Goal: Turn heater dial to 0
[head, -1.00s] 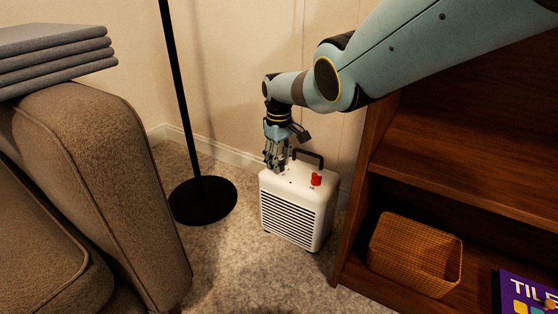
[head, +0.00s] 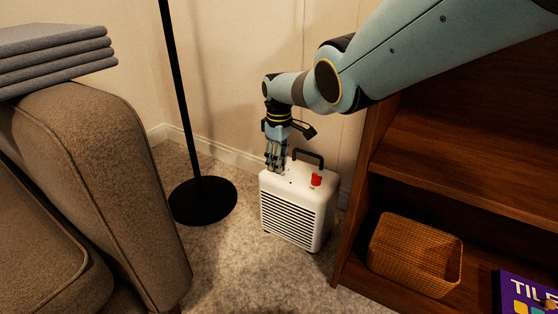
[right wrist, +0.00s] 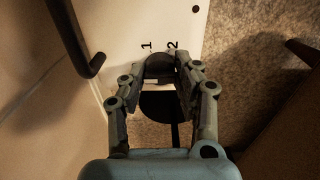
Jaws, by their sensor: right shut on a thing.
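The white heater (head: 292,222) stands upright on the carpet, with a black handle (head: 308,158) and a red knob (head: 316,179) on top. My right gripper (head: 275,170) points down at the left end of the heater's top. In the right wrist view the right gripper (right wrist: 160,64) is shut on a dark rounded dial (right wrist: 159,66), one finger on each side. The marks 1 and 2 show beside the dial. Its pointer and the 0 mark are not visible. My left gripper is not in view.
A black lamp base (head: 203,200) with a pole stands left of the heater. A brown sofa (head: 95,170) fills the left. A wooden shelf (head: 460,175) with a wicker basket (head: 415,253) stands close on the right. Carpet in front of the heater is clear.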

